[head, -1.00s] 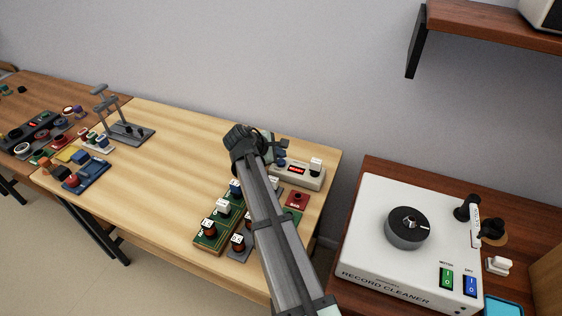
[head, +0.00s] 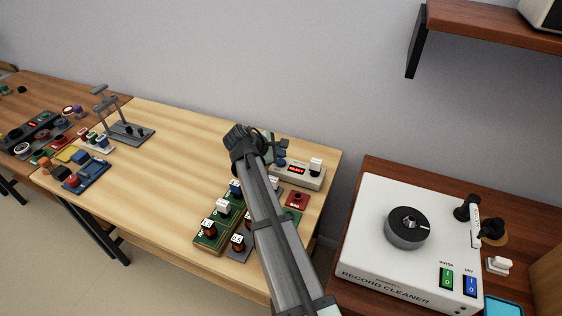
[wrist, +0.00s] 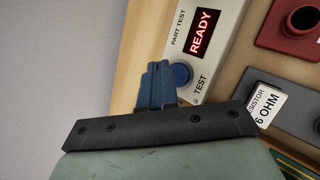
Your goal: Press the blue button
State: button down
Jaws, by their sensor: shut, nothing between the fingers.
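The tester box (wrist: 208,50) is a pale grey panel with a red READY display (wrist: 202,34). Its round blue button (wrist: 181,75) sits beside the display, above the word TEST in the wrist view. My gripper (wrist: 156,72) has blue fingers, shut together and empty. The fingertips are just left of the button in the wrist view and partly overlap its edge; I cannot tell whether they touch it. In the head view the tester box (head: 312,177) stands near the table's back right corner, with my arm beside it.
A red button box (head: 297,200) and green part boards (head: 210,238) lie close by on the wooden table (head: 165,190). A white record cleaner (head: 375,260) stands on the right-hand table. A grey clamp stand (head: 130,132) is at the left. The table's middle is clear.

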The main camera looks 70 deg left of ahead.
jog(key=shift+f, duration=0.95)
dwell(1.6)
jog(key=shift+r, duration=0.95)
jog(key=shift+r, duration=2.5)
